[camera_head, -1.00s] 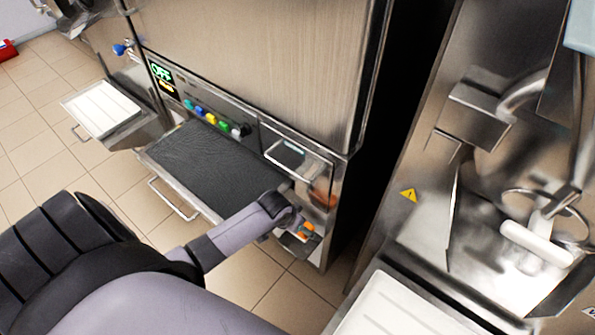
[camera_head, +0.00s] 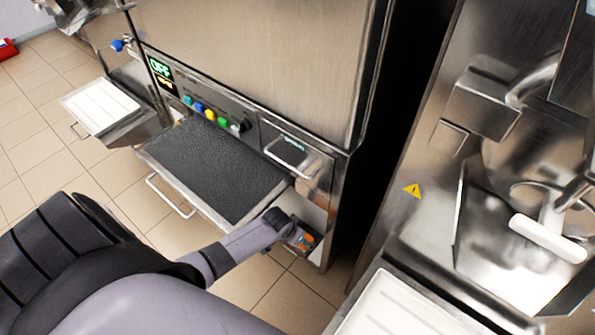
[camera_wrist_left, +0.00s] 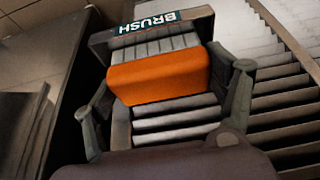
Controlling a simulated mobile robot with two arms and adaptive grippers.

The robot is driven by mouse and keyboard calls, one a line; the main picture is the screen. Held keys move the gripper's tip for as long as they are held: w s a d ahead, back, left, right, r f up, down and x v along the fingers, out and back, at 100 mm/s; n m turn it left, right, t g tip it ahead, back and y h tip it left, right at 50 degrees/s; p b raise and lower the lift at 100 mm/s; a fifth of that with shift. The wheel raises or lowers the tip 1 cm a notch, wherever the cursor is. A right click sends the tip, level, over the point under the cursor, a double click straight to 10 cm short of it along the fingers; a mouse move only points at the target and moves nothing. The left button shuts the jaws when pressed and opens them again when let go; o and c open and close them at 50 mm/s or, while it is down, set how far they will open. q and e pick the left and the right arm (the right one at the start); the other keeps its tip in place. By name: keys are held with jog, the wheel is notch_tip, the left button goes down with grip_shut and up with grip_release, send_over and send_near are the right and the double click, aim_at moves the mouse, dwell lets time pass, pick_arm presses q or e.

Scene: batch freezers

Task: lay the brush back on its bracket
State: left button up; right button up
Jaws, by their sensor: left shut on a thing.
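The brush is an orange block (camera_wrist_left: 160,75) with a pale ribbed part along its upper edge, in the middle of the left wrist view. Its orange part also shows small in the head view (camera_head: 306,240). My left gripper (camera_wrist_left: 165,105) is shut on it, with one finger at each side. A metal bracket with a BRUSH label (camera_wrist_left: 153,24) is just beyond the brush. I cannot tell whether they touch. In the head view my left gripper (camera_head: 295,235) is low at the machine's front right corner. My right gripper is not in view.
A drawer-like shelf with a dark mat (camera_head: 215,170) juts out left of my gripper. A panel with a handle (camera_head: 290,152) is above it. A second steel machine stands at right, with a white tray (camera_head: 385,305) in front. Tiled floor is open at left.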

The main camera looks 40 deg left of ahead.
pick_arm(q)
jog(key=o, duration=1.2)
jog(key=shift+f, duration=0.1)
jog(key=shift+r, duration=0.3)
jog(key=p+v, duration=0.3)
jog(key=v, duration=0.8)
jog(key=shift+s+r, duration=0.25)
jog(key=shift+r, duration=0.1)
jog(key=shift+f, duration=0.1)
